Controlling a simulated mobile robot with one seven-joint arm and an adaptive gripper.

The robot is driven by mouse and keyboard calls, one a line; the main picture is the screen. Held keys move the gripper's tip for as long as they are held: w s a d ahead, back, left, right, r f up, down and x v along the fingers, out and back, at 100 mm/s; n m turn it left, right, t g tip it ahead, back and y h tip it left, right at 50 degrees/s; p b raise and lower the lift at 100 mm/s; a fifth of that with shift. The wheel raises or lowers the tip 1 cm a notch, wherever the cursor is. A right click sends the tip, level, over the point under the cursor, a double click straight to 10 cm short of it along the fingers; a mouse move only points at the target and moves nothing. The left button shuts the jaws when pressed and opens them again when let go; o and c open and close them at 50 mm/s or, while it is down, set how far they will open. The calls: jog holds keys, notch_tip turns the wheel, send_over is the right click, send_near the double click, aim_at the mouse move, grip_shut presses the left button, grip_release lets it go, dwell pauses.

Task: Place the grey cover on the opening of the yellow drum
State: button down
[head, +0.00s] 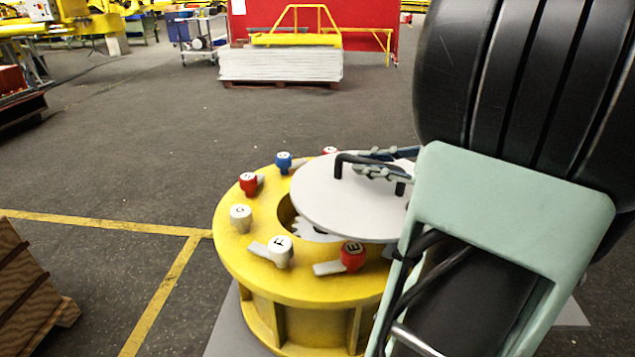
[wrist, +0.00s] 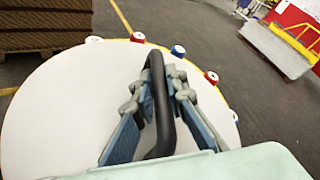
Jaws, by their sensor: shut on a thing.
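The yellow drum (head: 262,285) stands in the lower middle of the head view, with lettered knobs in red, blue and white around its top ring. The grey cover (head: 335,205), a round pale disc with a black bar handle (head: 345,165), is over the drum's opening (head: 289,214). It sits off to the right, and a dark crescent of the opening with a toothed part shows at its left. My gripper (head: 385,162) is shut on the handle. In the wrist view the fingers (wrist: 158,95) flank the handle above the cover (wrist: 70,110). I cannot tell whether the cover touches the ring.
Knobs with levers, such as a red one (head: 352,256) and a white one (head: 280,250), stand up close around the cover. A wooden stack (head: 28,285) is at the left. A pallet of sheets (head: 280,65) stands far back. The floor between is clear.

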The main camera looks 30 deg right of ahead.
aim_at(324, 162)
jog(key=x, duration=0.3)
jog(key=d+x, duration=0.1)
jog(key=x, duration=0.5)
jog(key=shift+w+d+f, duration=0.2)
jog(key=shift+w+f, duration=0.25)
jog(key=shift+w, duration=0.05)
jog(key=w+f, duration=0.1)
jog(key=f, duration=0.1)
jog(key=w+f+b, duration=0.1)
jog(key=w+f, duration=0.1)
jog(key=shift+w+a, duration=0.15)
jog(key=f, duration=0.2)
jog(key=w+f, duration=0.1)
jog(key=f, duration=0.1)
jog(key=shift+w+a+f+b, duration=0.1)
jog(key=shift+f+b, duration=0.05)
jog(key=shift+b, duration=0.15)
jog(key=c, duration=2.2)
grip_release()
jog(key=shift+f, duration=0.3)
jog(key=shift+o, duration=1.3)
